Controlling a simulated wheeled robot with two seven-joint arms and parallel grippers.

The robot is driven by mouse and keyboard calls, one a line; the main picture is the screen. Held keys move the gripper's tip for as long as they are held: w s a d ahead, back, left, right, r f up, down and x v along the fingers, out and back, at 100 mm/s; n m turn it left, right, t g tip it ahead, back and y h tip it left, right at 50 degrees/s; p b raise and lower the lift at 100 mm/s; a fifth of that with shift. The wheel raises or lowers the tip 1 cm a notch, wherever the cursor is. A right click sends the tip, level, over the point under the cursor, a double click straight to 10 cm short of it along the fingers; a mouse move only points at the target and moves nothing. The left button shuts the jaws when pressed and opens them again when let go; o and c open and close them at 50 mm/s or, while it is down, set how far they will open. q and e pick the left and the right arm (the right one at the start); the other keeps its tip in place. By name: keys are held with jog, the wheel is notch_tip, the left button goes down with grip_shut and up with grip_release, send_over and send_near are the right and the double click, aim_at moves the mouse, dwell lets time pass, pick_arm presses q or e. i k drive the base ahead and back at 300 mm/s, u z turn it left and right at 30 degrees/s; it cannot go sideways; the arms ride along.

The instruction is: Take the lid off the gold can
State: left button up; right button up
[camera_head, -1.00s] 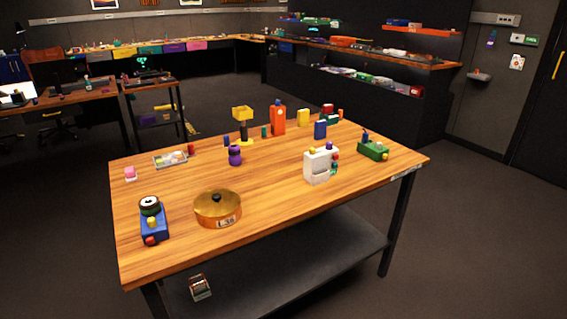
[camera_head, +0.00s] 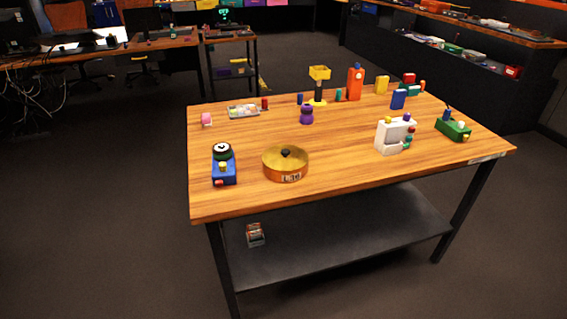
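The gold can (camera_head: 286,172) is a low, round, gold-orange container near the front edge of the wooden table (camera_head: 258,202). A label with dark characters is on its front side. Its gold lid (camera_head: 272,158) lies on top, with a small black knob (camera_head: 287,153) in the middle. Neither of my grippers shows in the head view.
A blue device with a black dial (camera_head: 224,166) stands left of the can. A white device (camera_head: 394,137) stands to its right, a purple object (camera_head: 306,115) behind it. The table between them is clear. A dark lower shelf (camera_head: 330,235) holds a small object (camera_head: 255,235).

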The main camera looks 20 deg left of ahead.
aim_at(281, 158)
jog(key=z, duration=1.2)
jog(key=i, duration=1.5)
jog(key=u, duration=1.75)
